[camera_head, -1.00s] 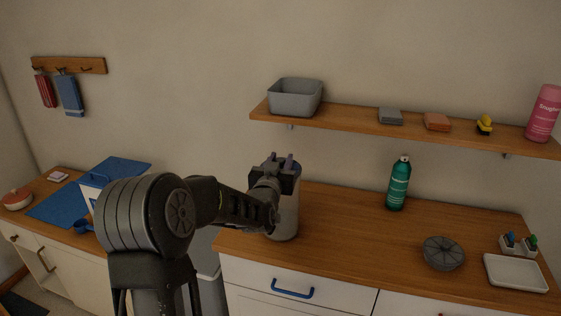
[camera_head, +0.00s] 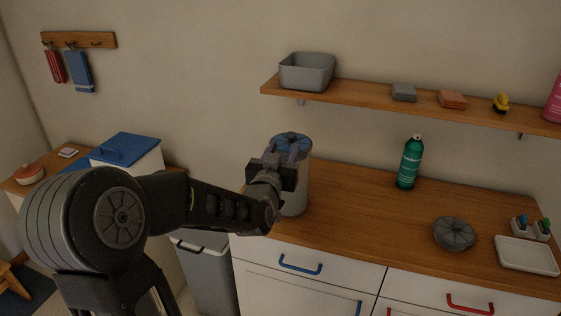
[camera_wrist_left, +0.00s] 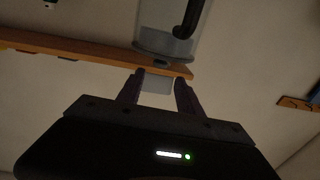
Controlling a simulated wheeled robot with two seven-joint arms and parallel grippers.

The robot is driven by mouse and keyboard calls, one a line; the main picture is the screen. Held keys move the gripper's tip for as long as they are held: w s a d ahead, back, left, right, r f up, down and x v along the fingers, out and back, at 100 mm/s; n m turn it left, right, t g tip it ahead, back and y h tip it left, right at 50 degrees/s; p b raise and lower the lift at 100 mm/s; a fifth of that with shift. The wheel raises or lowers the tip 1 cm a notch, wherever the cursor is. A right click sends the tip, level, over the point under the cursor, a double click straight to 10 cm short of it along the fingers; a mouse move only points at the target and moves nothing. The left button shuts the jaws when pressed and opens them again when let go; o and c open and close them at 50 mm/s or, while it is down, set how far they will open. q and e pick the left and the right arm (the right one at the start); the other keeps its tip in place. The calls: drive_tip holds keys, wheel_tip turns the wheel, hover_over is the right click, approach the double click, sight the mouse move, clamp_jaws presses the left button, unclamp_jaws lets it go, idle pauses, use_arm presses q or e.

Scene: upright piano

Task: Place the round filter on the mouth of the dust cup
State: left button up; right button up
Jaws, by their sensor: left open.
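The dust cup (camera_head: 297,192), a tall grey cylinder, stands upright at the left end of the counter, partly hidden behind my left gripper. At its mouth a blue round piece with radial ribs (camera_head: 291,140) shows; it looks like a round filter lying level there. A grey ribbed disc (camera_head: 454,234) of similar form lies on the counter to the right. My left gripper (camera_head: 284,155) is open, its purple fingers in front of the cup's top; contact cannot be told. The left wrist view is upside down: the clear cup (camera_wrist_left: 163,25) is above the fingers (camera_wrist_left: 160,84). My right gripper is out of view.
A green spray can (camera_head: 410,163), a white tray (camera_head: 527,256) and a small holder (camera_head: 530,228) stand on the counter. A shelf (camera_head: 360,99) with a grey bin (camera_head: 306,71) hangs above. The counter's middle is clear. A grey trash bin (camera_head: 207,275) stands left of the cabinet.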

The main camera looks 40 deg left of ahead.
use_arm(q)
drive_tip(key=shift+v, duration=1.45)
